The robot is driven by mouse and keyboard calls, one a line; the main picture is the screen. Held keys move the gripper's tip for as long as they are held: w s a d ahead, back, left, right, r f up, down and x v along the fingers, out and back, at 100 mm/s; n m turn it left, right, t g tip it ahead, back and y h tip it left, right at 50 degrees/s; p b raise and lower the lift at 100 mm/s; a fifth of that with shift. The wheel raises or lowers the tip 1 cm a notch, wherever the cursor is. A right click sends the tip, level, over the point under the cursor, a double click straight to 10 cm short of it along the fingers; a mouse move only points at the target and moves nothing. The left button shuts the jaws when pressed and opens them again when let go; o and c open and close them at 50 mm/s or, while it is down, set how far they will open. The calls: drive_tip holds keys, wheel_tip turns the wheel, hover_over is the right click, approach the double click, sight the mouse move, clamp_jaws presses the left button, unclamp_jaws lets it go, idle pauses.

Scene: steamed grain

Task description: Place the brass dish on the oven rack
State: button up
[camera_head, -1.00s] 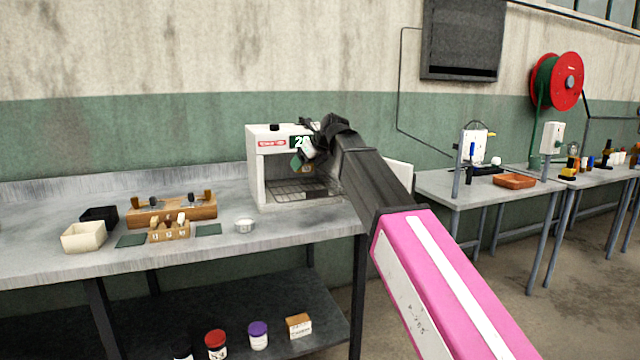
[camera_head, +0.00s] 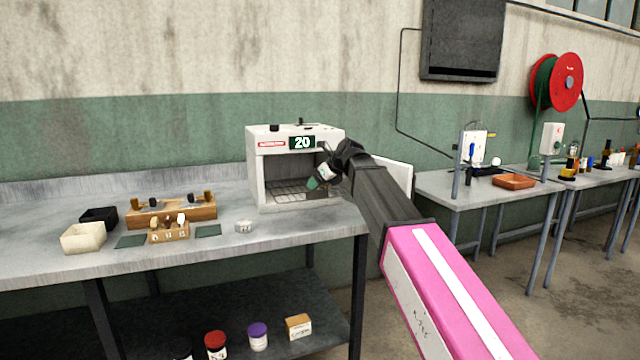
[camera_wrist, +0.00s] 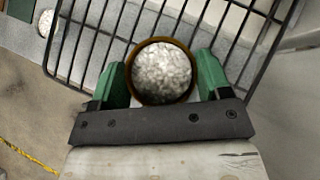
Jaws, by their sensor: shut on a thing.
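The brass dish (camera_wrist: 162,40) shows from above in the wrist view as a round brown rim filled with pale grey-white grain. My gripper (camera_wrist: 163,72) is shut on it, with a green finger on each side. The wire oven rack (camera_wrist: 228,30) lies beneath the dish; whether they touch I cannot tell. In the head view my gripper (camera_head: 319,181) is at the right side of the open white oven's mouth (camera_head: 258,185), by the rack (camera_head: 290,193). The dish is not clearly visible there.
The oven door (camera_head: 396,176) stands open at the right, behind my arm. A small white cup (camera_head: 243,227) stands on the bench left of the oven. A wooden block (camera_head: 170,212) and white box (camera_head: 84,238) are farther left.

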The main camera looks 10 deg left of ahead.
drive_tip(key=shift+f, duration=0.1)
drive_tip(key=o, duration=0.9)
drive_tip(key=shift+o, duration=0.2)
drive_tip(key=shift+r, duration=0.2)
drive_tip(key=v, duration=1.2)
drive_tip(key=shift+f, duration=0.1)
